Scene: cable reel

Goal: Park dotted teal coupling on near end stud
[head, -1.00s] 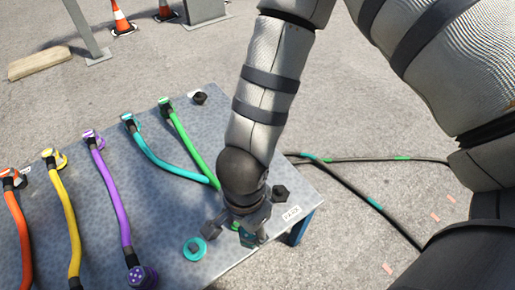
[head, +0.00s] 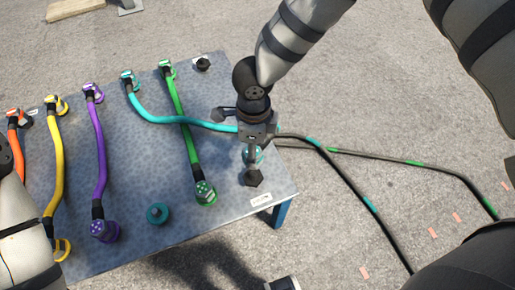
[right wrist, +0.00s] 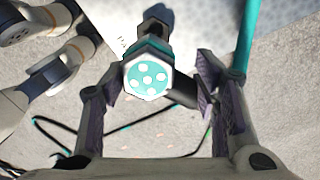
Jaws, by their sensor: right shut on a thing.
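The teal hose (head: 158,118) runs from a port at the back of the table across the green hose to my right gripper (head: 252,150). My right gripper is shut on its teal coupling, mostly hidden by the fingers in the head view. In the right wrist view the coupling's teal face with white dots (right wrist: 148,78) shows between the fingers (right wrist: 160,92). The near end stud (head: 252,178), black, stands on the table just in front of the gripper. In the right wrist view the stud (right wrist: 154,25) lies beyond the coupling, apparently apart. My left gripper is out of view.
A teal ring socket (head: 158,214) is empty on the table (head: 140,175). The green coupling (head: 205,193) and purple coupling (head: 104,230) sit left of the stud. Another black stud (head: 203,64) is at the back. A label (head: 261,199) marks the near edge. Black cables lie right.

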